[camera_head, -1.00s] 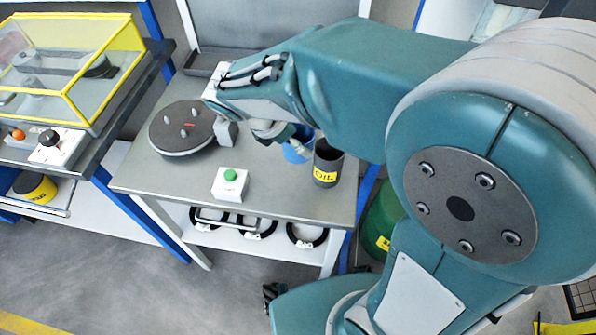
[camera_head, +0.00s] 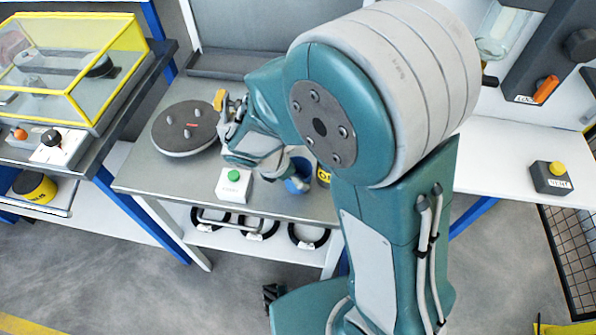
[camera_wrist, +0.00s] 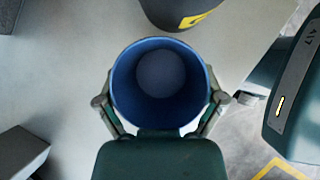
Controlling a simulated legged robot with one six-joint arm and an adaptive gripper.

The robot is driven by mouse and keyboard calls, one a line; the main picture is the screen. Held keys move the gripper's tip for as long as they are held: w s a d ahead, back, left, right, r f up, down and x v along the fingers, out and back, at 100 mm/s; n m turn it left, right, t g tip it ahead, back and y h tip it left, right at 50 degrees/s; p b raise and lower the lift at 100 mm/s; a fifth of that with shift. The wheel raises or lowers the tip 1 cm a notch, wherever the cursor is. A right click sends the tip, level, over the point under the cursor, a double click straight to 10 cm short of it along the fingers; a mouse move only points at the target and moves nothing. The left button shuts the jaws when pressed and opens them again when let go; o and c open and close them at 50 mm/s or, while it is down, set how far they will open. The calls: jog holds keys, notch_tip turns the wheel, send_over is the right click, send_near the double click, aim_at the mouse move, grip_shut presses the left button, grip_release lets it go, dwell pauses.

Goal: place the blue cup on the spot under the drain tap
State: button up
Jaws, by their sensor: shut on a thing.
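The blue cup (camera_wrist: 160,85) is upright and empty in the wrist view, with one finger of my gripper (camera_wrist: 161,101) against each side. My gripper is shut on it. In the head view the blue cup (camera_head: 298,180) is partly hidden behind my gripper (camera_head: 297,175), over the front right part of the steel table. The drain tap may be part of the equipment with a glass vessel (camera_head: 493,48) at the upper right; I cannot make out a tap or a spot under it.
The dark oil can (camera_head: 324,174) stands close to the right of the cup. A green-button box (camera_head: 233,184) and a round turntable (camera_head: 185,128) are to the left. A white bench (camera_head: 510,165) at the right carries a yellow-button box (camera_head: 551,177).

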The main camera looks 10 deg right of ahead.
jog(key=o, duration=0.6)
jog(key=shift+d, duration=0.15)
